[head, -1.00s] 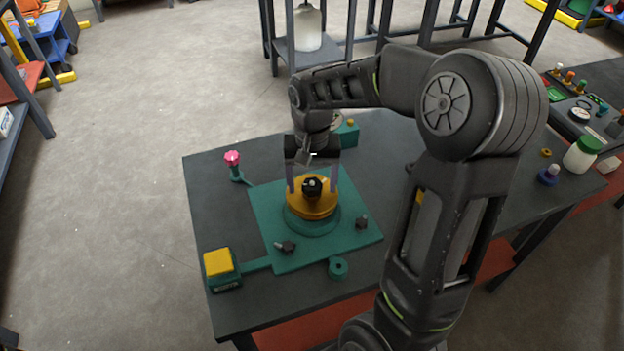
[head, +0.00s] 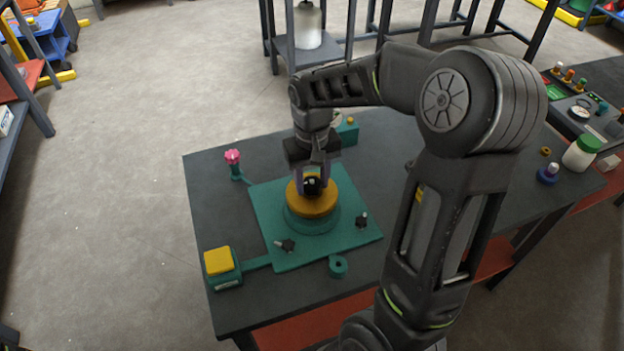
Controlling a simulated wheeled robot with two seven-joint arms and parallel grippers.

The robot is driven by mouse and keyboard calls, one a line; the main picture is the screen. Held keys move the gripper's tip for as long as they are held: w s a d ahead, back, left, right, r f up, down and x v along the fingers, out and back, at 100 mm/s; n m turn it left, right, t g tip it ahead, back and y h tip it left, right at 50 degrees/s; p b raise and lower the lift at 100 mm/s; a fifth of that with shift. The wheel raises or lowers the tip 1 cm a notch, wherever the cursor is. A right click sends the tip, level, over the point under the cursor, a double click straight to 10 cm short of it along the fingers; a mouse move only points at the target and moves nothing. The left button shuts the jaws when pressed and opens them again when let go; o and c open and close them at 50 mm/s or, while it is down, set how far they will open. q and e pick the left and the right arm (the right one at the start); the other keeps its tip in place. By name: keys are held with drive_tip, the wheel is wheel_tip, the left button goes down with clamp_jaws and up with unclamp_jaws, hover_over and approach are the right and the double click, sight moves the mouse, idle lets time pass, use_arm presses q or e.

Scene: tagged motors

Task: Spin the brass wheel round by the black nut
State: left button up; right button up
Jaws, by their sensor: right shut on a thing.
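The brass wheel (head: 313,207) lies flat on a round teal base (head: 312,221) in the middle of the teal plate (head: 270,218). The black nut (head: 312,184) stands on top of the wheel at its centre. My right gripper (head: 312,187) comes down from above and behind the wheel. It is shut on the black nut, with its fingers hiding part of the nut and the back of the wheel. My left gripper is not in view.
Two dark knobs (head: 286,245) and (head: 362,220) stick up from the plate. A yellow-topped box (head: 218,262), a pink-topped post (head: 233,158) and a teal ring (head: 338,266) stand around it. The dark table's (head: 205,190) left side is mostly clear.

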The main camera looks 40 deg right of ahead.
drive_tip(key=c, duration=0.4)
drive_tip(key=shift+o, duration=0.2)
drive_tip(key=m, duration=0.5)
drive_tip(key=shift+m, duration=0.4)
drive_tip(key=m, duration=0.3)
drive_tip(key=shift+m, duration=0.4)
drive_tip(key=m, duration=0.5)
drive_tip(key=o, duration=1.3)
